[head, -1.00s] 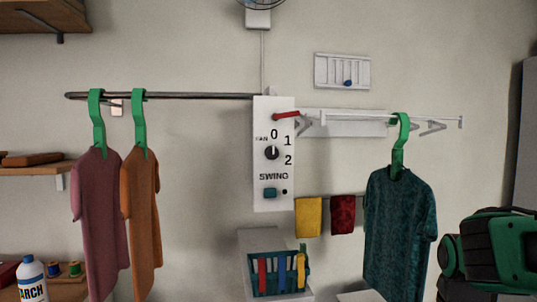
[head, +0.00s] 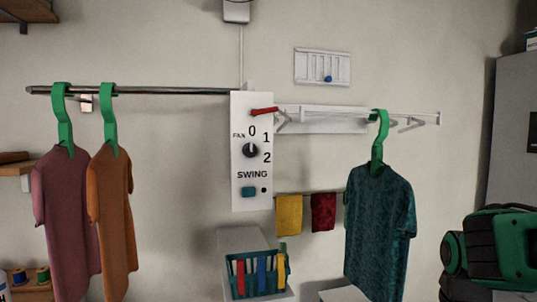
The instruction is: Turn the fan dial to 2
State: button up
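The fan dial (head: 251,150) is a round dark knob on a white wall panel (head: 251,196), left of centre in the head view. Its light pointer mark points up towards the 0. The numbers 0, 1 and 2 run from above the dial down its right side. The word FAN is at its upper left. Below are the word SWING, a teal button (head: 249,191) and a small dark dot. My green and black arm shows at the lower right, well apart from the panel. My gripper's fingers are not in view.
A red lever (head: 264,111) sits at the panel's top. A rail (head: 180,91) with two hanging shirts is on the left. A teal shirt (head: 379,225) hangs on the right, between panel and arm. Yellow (head: 289,214) and red (head: 323,211) cloths hang nearby. A basket (head: 257,281) stands below.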

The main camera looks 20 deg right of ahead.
aim_at(249, 150)
jog(key=z, duration=1.7)
jog(key=k, duration=1.6)
jog(key=u, duration=1.6)
jog(key=i, duration=1.05)
